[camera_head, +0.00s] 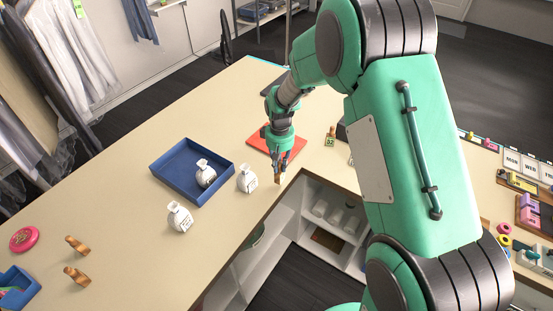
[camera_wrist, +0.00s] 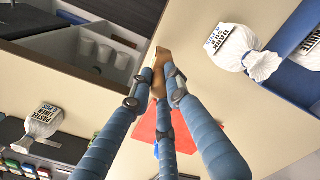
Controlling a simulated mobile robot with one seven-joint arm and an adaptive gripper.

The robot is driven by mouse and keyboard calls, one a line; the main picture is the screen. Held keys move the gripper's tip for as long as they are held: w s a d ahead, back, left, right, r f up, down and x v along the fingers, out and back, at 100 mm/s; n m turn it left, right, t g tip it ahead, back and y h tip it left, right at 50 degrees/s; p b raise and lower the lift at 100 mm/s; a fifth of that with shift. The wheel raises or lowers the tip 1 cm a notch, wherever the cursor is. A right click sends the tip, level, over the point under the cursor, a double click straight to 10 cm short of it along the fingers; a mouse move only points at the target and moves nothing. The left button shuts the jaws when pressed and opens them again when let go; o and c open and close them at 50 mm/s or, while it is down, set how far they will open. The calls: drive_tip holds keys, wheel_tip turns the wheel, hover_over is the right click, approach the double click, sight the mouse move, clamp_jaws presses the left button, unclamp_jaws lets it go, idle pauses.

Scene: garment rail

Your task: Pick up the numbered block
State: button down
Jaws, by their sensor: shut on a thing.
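My gripper (camera_head: 281,168) is shut on a small brown wooden piece (camera_wrist: 162,58), just above the table's front edge. In the wrist view its fingers (camera_wrist: 162,84) close around the piece, which sticks out past the tips. No number shows on the piece, so I cannot tell whether it is the numbered block. A small green block marked with a number, perhaps 52, with a wooden top (camera_head: 330,140), stands on the table right of my gripper, apart from it.
A red mat (camera_head: 262,142) lies behind my gripper. White tied bags (camera_head: 246,180) stand to the left, one in a blue tray (camera_head: 160,170). Two wooden pegs (camera_head: 76,244) lie at the far left. An open shelf (camera_head: 312,203) is below the table edge.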

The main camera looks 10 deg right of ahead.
drive_tip(key=s, duration=0.9)
drive_tip(key=shift+d+r, duration=0.35)
drive_tip(key=shift+r, duration=0.05)
idle(0.4)
drive_tip(key=s+d+m, duration=0.3)
drive_tip(key=d+m, duration=0.2)
drive_tip(key=d, duration=1.4)
drive_tip(key=s+d+m, duration=0.4)
drive_tip(key=d, duration=1.6)
drive_tip(key=shift+d+r+m+p, duration=0.15)
drive_tip(key=shift+d+m+p, duration=0.05)
drive_tip(key=shift+m+p, duration=0.2)
drive_tip(key=shift+w+d, duration=0.1)
drive_tip(key=w+d+f, duration=0.1)
drive_tip(key=w+d, duration=0.7)
drive_tip(key=w, duration=0.5)
drive_tip(key=shift+d+f+p, duration=0.25)
drive_tip(key=shift+d+p, duration=0.05)
drive_tip(key=shift+p, duration=0.1)
